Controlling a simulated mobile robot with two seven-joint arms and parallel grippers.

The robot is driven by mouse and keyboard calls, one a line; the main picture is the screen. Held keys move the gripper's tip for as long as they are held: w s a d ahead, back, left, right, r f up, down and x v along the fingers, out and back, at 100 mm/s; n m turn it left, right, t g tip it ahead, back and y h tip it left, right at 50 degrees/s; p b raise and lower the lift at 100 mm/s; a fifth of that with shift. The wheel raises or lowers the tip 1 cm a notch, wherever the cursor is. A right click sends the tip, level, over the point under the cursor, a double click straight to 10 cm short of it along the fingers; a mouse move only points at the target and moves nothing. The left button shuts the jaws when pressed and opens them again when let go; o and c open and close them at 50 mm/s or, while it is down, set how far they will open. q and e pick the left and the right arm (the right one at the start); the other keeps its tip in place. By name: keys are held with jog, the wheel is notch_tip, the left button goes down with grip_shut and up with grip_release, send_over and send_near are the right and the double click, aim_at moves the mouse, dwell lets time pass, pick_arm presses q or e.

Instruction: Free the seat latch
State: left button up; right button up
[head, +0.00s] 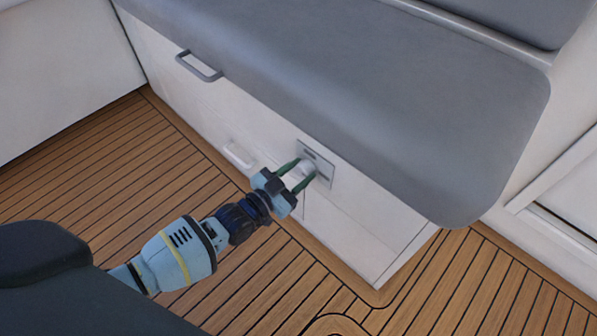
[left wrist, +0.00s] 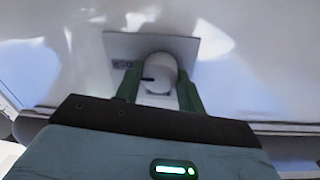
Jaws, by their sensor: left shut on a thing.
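The seat latch is a pale round knob (head: 308,167) on a grey plate (head: 318,155) on the white front of the seat base, below the grey cushion. My left gripper (head: 302,171) reaches it from the lower left with its green fingers on either side of the knob. In the left wrist view the knob (left wrist: 158,72) sits between the fingers, with a short dark mark on its left side and the plate (left wrist: 118,45) behind it. The gripper is shut on the knob and hides part of it. My right gripper does not show.
The grey seat cushion (head: 340,85) overhangs the latch. A white recessed pull (head: 238,154) is on the panel at left. The slatted wooden floor (head: 120,190) is clear.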

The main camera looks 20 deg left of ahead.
pick_arm(q)
jog(key=shift+n, duration=1.2)
jog(key=n, duration=0.2)
jog(key=shift+f+n, duration=0.1)
jog(key=shift+n, duration=0.2)
jog(key=n+b, duration=0.1)
jog(key=n, duration=0.2)
jog(key=shift+n, duration=0.4)
jog(key=n+b, duration=0.1)
jog(key=n, duration=0.4)
jog(key=shift+f+n+t, duration=0.1)
jog(key=shift+n+t, duration=0.2)
jog(key=n, duration=0.2)
jog(key=shift+n+y+b, duration=0.3)
jog(key=shift+n+b, duration=0.1)
jog(key=shift+n, duration=0.5)
